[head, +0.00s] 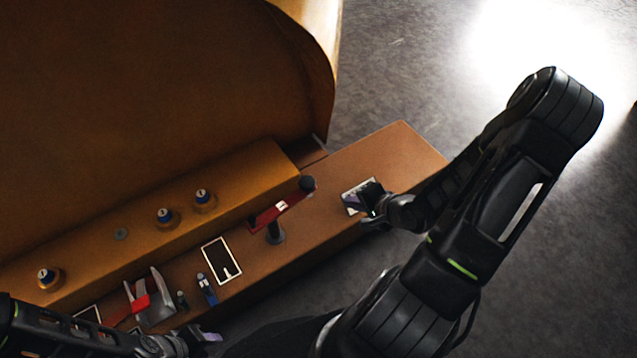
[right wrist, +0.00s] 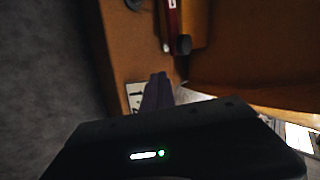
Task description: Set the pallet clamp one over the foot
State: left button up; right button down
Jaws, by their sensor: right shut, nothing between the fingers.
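A red clamp bar with a white label (head: 279,206), which I take for the pallet clamp, sits on a dark post with a round base. A black knob (head: 307,184) is at its far end, by the edge of the raised brown ledge, the likely foot (head: 245,170). The clamp also shows at the top of the right wrist view (right wrist: 173,18). My right gripper (head: 371,203) is shut and empty, right of the clamp and apart from it; its fingers (right wrist: 157,92) show over a white-marked patch. My left gripper (head: 205,338) is low in the head view; its finger gap is unclear.
Blue-capped studs (head: 165,216) stand along the ledge. The lower brown surface (head: 390,155) holds an empty white-outlined rectangle (head: 221,260), a grey-and-red tool (head: 150,302), a small blue-and-dark piece (head: 207,289) and the white-marked patch (head: 352,198). The huge brown casting (head: 150,90) rises behind.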

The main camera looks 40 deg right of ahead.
jog(key=shift+m, duration=0.3)
jog(key=b, duration=0.8)
send_near(316, 189)
jog(key=x, duration=0.6)
jog(key=shift+f, duration=0.15)
